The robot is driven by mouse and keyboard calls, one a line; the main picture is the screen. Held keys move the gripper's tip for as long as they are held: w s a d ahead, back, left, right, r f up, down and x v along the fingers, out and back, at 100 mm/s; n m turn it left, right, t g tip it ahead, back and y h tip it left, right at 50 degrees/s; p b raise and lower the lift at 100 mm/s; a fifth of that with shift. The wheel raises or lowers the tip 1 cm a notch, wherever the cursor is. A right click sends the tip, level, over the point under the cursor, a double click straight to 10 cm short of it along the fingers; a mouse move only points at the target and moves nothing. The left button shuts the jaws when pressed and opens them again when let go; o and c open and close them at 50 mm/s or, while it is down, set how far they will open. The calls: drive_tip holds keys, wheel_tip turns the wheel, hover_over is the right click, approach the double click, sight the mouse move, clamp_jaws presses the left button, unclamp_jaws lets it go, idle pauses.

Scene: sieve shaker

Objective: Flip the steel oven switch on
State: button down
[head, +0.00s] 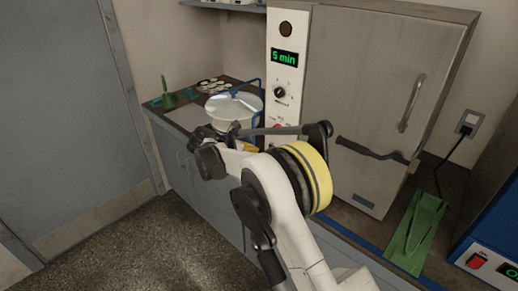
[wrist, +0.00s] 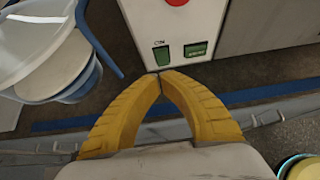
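The steel oven (head: 375,85) stands on the counter, with a pale control panel (head: 286,35) at its left edge. In the wrist view the lower panel (wrist: 178,32) shows a green rocker-like switch (wrist: 162,57) under a small label, with a green rectangular part (wrist: 196,49) to its right. Which way the switch is tipped I cannot tell. My gripper (wrist: 160,75) has its yellow fingertips together with nothing visible between them, just below the green switch in the picture. Contact cannot be told. In the head view my arm hides the lower panel and most of my gripper (head: 247,147).
A red button (wrist: 176,2) sits above the switch. The panel has a "5 min" display (head: 285,57) and a knob (head: 280,92). A white bowl-like vessel (head: 233,106) stands left of the oven. A green tool (head: 415,232) and a blue device (head: 490,225) are at right.

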drive_tip(key=p+v, duration=0.1)
drive_tip(key=v, duration=0.4)
drive_tip(key=shift+w+r, duration=0.1)
drive_tip(key=shift+r, duration=0.15)
drive_tip(key=shift+d, duration=0.1)
